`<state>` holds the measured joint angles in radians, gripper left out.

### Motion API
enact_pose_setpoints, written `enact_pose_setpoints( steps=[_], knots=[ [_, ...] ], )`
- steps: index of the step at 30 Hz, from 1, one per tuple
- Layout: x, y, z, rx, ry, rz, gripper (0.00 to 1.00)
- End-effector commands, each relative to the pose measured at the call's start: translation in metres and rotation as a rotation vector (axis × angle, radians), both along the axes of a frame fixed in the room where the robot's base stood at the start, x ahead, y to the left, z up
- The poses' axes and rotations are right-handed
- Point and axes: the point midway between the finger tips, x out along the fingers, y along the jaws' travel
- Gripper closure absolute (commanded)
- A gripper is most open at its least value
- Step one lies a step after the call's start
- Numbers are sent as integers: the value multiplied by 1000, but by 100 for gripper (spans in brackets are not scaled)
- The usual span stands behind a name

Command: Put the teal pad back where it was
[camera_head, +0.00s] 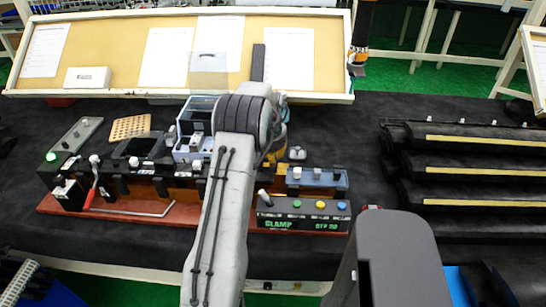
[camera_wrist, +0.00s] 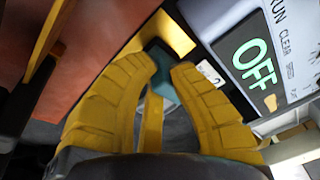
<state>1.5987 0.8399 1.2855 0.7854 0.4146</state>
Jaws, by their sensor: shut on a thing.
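The teal pad (camera_wrist: 162,68) shows in the wrist view as a small blue-green block between the yellow fingertips of my gripper (camera_wrist: 168,74). My gripper is shut on it. A yellow block (camera_wrist: 170,32) and a dark part lie just beyond the pad; I cannot tell whether the pad touches them. In the head view my arm covers most of the gripper, and only some yellow of it shows to the right of the arm. The pad is hidden there.
A panel (camera_wrist: 262,55) reading OFF is close on the right in the wrist view. A control box (camera_head: 303,213) marked CLAMP, a red-handled lever (camera_head: 93,190) and a brown base (camera_head: 150,206) surround the work area.

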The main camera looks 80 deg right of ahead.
Motion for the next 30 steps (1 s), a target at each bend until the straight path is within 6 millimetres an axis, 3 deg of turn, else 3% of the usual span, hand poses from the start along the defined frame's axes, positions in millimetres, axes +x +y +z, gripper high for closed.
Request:
enact_pose_setpoints(
  steps=[5,6,12,23,30],
  knots=[
    [0,0,-4,0,0,0,100],
    [0,0,-3,0,0,0,79],
    [0,0,-2,0,0,0,62],
    [0,0,3,-1,0,0,62],
    [0,6,28,-5,0,0,62]
  ],
)
